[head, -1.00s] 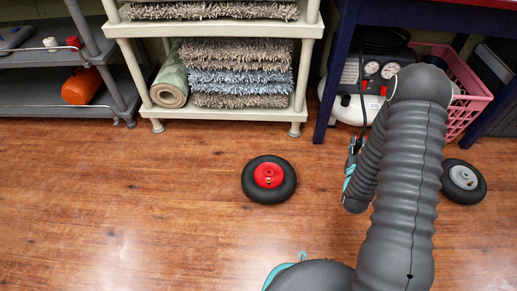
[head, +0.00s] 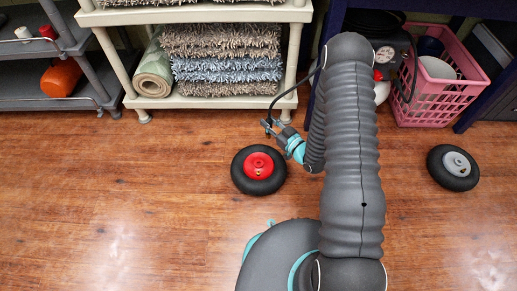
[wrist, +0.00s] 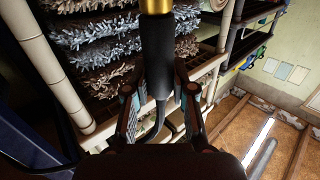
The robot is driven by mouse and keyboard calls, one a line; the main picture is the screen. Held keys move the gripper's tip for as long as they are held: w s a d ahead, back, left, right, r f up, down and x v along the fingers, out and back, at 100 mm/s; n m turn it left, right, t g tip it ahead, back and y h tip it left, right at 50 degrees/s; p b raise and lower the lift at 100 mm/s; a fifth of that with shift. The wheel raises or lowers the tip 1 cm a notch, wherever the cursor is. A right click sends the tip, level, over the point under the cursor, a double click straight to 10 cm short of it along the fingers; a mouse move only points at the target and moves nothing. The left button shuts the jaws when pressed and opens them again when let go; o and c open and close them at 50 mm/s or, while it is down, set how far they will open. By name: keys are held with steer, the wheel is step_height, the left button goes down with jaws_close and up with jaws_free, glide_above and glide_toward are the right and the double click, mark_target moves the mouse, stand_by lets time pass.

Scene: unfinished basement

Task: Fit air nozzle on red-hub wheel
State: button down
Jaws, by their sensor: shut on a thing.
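The red-hub wheel (head: 259,170), a black tyre with a red hub, lies flat on the wooden floor in the head view. My gripper (head: 272,128) is just behind it and slightly to its right, apart from it. In the wrist view my gripper (wrist: 160,98) is shut on the air nozzle (wrist: 157,60), a black sleeve with a brass end at the top edge of the picture. A black hose (head: 308,79) runs from the gripper toward the air compressor (head: 384,70), largely hidden by my arm. The wheel does not show in the wrist view.
A grey-hub wheel (head: 454,167) lies on the floor at right. A pink basket (head: 437,97) stands behind it. A cream shelf (head: 205,14) with folded rugs stands close behind my gripper. A grey shelf (head: 85,99) is at far left. The floor at left front is clear.

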steer(key=s+a+f+n+g+y, duration=0.3)
steer(key=s+n+g+y, duration=0.3)
steer(key=s+g, duration=0.2)
steer(key=shift+s+a+n+p, duration=0.4)
steer(key=shift+s+a, duration=0.1)
steer(key=shift+s, duration=0.5)
steer(key=shift+f+b, duration=0.25)
steer(key=shift+b, duration=0.1)
steer(key=shift+f+b, duration=2)
steer(key=shift+f, duration=0.45)
steer(key=shift+b, duration=0.3)
steer(key=shift+f, duration=1.35)
stand_by(1.0)
steer(key=shift+w+r, duration=0.1)
steer(key=shift+r, duration=0.2)
